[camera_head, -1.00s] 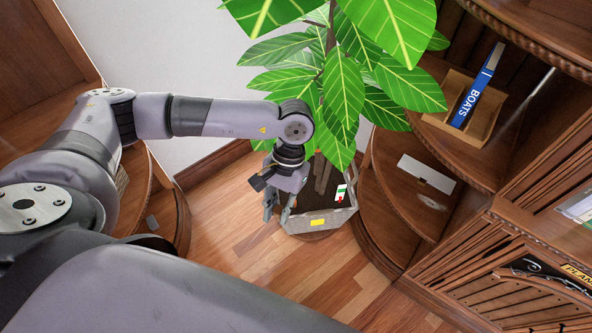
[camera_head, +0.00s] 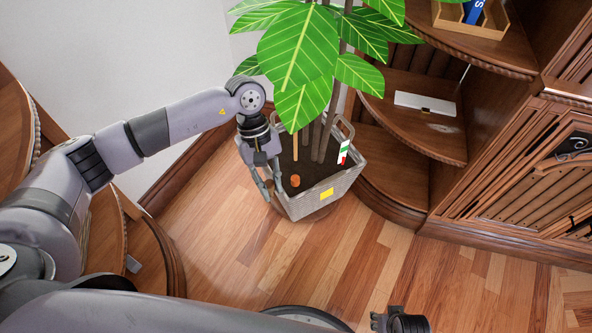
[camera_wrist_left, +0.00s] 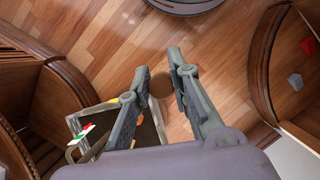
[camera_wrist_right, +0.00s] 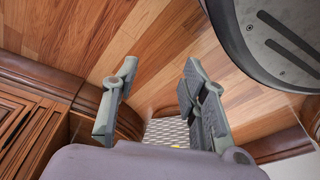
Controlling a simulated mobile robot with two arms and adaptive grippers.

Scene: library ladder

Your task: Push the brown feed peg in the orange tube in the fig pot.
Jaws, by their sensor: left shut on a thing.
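The woven grey fig pot (camera_head: 300,206) stands on the floor in the head view, with dark soil inside. The orange tube (camera_head: 295,181) stands up from the soil near the pot's left front. My left gripper (camera_head: 268,192) points down at the pot's left rim, left of the tube. In the left wrist view my left gripper (camera_wrist_left: 158,66) is shut on a round brown thing, the brown feed peg (camera_wrist_left: 160,87), seen end-on between the fingers. The peg cannot be made out in the head view. My right gripper (camera_wrist_right: 156,84) is open and empty in the right wrist view.
The fig's leaves (camera_head: 300,50) hang over the pot. A thin wooden stake (camera_head: 295,147) and a white, green and red tag (camera_head: 344,152) stand in the soil. Curved shelves (camera_head: 415,125) flank the pot on the right. Floor (camera_head: 290,260) in front is clear.

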